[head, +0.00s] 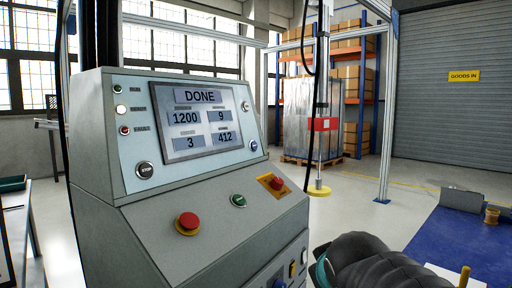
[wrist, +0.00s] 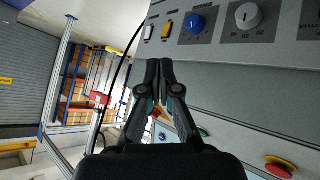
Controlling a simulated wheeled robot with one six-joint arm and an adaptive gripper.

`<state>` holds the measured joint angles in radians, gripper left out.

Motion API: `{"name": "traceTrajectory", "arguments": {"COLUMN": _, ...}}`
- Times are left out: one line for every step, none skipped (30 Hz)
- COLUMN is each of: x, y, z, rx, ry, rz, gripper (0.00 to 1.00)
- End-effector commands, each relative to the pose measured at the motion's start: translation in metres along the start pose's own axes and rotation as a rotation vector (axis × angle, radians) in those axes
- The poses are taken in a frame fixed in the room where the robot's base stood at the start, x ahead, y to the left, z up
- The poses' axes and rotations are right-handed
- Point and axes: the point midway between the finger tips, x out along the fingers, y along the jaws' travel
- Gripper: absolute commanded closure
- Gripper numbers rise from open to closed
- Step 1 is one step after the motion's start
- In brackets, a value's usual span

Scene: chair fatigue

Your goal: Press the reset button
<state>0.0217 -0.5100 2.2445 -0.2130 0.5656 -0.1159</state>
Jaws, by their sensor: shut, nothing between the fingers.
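The grey control console (head: 200,190) stands at left centre in the head view, its screen (head: 203,118) reading DONE. A small blue button (head: 253,146) is right of the screen's lower corner; its label is too small to read, so I cannot confirm which button is reset. A black STOP button (head: 145,171), a green button (head: 238,200) and a red mushroom button (head: 187,223) are also on the console. My gripper (wrist: 160,65) is shut and empty in the wrist view, in front of the console's front face. I cannot tell its distance. Its fingertips are not seen in the head view.
A red switch on a yellow plate (head: 273,182) is at the console's right. The lower panel carries a blue knob (wrist: 194,23) and a grey knob (wrist: 248,15). A blue-topped table (head: 450,245) is at right. Floor shows behind the console.

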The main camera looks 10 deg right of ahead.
Motion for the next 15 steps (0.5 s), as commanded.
{"name": "traceTrajectory", "arguments": {"x": 0.009, "y": 0.012, "z": -0.026, "rx": -0.042, "ry": 0.047, "rz": 0.028, "gripper": 1.0}}
{"name": "traceTrajectory", "arguments": {"x": 0.013, "y": 0.019, "z": -0.043, "rx": -0.072, "ry": 0.079, "rz": 0.047, "gripper": 1.0}}
{"name": "traceTrajectory", "arguments": {"x": 0.018, "y": 0.028, "z": -0.064, "rx": -0.113, "ry": 0.122, "rz": 0.072, "gripper": 1.0}}
{"name": "traceTrajectory", "arguments": {"x": 0.022, "y": 0.035, "z": -0.08, "rx": -0.144, "ry": 0.154, "rz": 0.091, "gripper": 1.0}}
{"name": "traceTrajectory", "arguments": {"x": 0.026, "y": 0.041, "z": -0.097, "rx": -0.177, "ry": 0.187, "rz": 0.11, "gripper": 1.0}}
{"name": "traceTrajectory", "arguments": {"x": 0.032, "y": 0.049, "z": -0.119, "rx": -0.221, "ry": 0.231, "rz": 0.135, "gripper": 1.0}}
{"name": "traceTrajectory", "arguments": {"x": 0.036, "y": 0.056, "z": -0.135, "rx": -0.256, "ry": 0.264, "rz": 0.155, "gripper": 1.0}}
{"name": "traceTrajectory", "arguments": {"x": 0.04, "y": 0.061, "z": -0.152, "rx": -0.291, "ry": 0.298, "rz": 0.175, "gripper": 1.0}}
{"name": "traceTrajectory", "arguments": {"x": 0.046, "y": 0.069, "z": -0.174, "rx": -0.341, "ry": 0.344, "rz": 0.202, "gripper": 1.0}}
{"name": "traceTrajectory", "arguments": {"x": 0.05, "y": 0.074, "z": -0.191, "rx": -0.379, "ry": 0.378, "rz": 0.222, "gripper": 1.0}}
{"name": "traceTrajectory", "arguments": {"x": 0.054, "y": 0.079, "z": -0.207, "rx": -0.418, "ry": 0.414, "rz": 0.243, "gripper": 1.0}}
{"name": "traceTrajectory", "arguments": {"x": 0.061, "y": 0.084, "z": -0.23, "rx": -0.472, "ry": 0.463, "rz": 0.269, "gripper": 1.0}}
{"name": "traceTrajectory", "arguments": {"x": 0.066, "y": 0.088, "z": -0.246, "rx": -0.512, "ry": 0.501, "rz": 0.288, "gripper": 1.0}}
{"name": "traceTrajectory", "arguments": {"x": 0.07, "y": 0.091, "z": -0.262, "rx": -0.554, "ry": 0.537, "rz": 0.305, "gripper": 1.0}}
{"name": "traceTrajectory", "arguments": {"x": 0.075, "y": 0.097, "z": -0.281, "rx": -0.606, "ry": 0.584, "rz": 0.344, "gripper": 1.0}}
